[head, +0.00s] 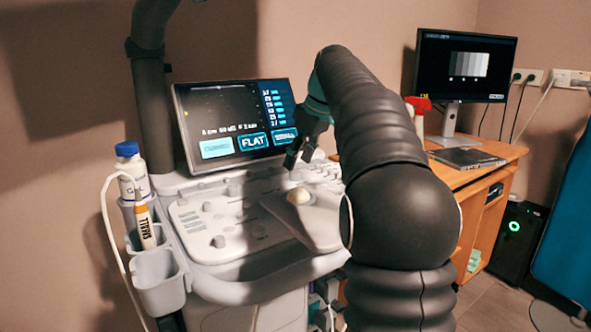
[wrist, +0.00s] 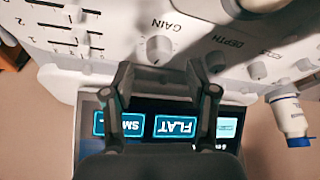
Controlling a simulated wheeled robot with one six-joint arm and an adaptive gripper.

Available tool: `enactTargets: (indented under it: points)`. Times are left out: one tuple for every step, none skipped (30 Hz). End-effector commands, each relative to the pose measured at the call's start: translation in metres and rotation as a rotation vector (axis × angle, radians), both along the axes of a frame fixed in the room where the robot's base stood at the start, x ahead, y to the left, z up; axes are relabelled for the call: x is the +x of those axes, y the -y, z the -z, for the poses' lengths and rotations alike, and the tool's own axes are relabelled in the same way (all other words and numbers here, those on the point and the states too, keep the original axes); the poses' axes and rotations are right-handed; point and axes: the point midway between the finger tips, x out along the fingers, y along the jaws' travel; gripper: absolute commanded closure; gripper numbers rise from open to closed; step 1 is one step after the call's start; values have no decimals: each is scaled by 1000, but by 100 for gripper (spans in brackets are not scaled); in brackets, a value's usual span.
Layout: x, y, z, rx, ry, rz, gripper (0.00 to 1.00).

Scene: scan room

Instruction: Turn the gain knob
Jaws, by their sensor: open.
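The gain knob (wrist: 159,50) is a round grey-white knob beside the printed word GAIN on the white console panel. In the wrist view it stands just beyond the gap between my fingertips, roughly centred between them. My gripper (wrist: 160,74) is open, with one dark finger on each side and nothing between them. In the head view my gripper (head: 299,158) is over the back right of the control panel (head: 190,212), in front of the screen. I cannot make out the gain knob in the head view. I cannot tell if the fingers touch the panel.
A depth knob (wrist: 215,61) sits right of the gain knob, and sliders (wrist: 94,40) lie to the left. The ultrasound screen (head: 238,118) is close behind my gripper. A blue-capped bottle (head: 131,168) stands in a side holder. A desk with a monitor (head: 464,66) is at right.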

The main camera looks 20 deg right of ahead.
Motion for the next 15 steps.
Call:
enactTargets:
  points:
    - [2,-1,9,0,-1,0,42]
    - [4,-2,12,0,-1,0,42]
    - [5,-3,16,0,-1,0,42]
    - [6,-3,19,0,0,0,42]
    - [7,-4,21,0,0,0,42]
    - [8,-4,24,0,-1,0,42]
    - [9,-5,25,0,-1,0,42]
    - [9,-5,26,0,-1,0,42]
    - [10,-5,27,0,0,0,42]
    - [10,-5,28,-1,0,0,42]
    - [10,-5,28,-1,0,0,42]
    - [10,-5,28,-1,0,0,42]
    - [10,-5,28,-1,0,0,42]
    - [10,-5,28,-1,0,0,42]
    - [10,-5,28,0,0,1,42]
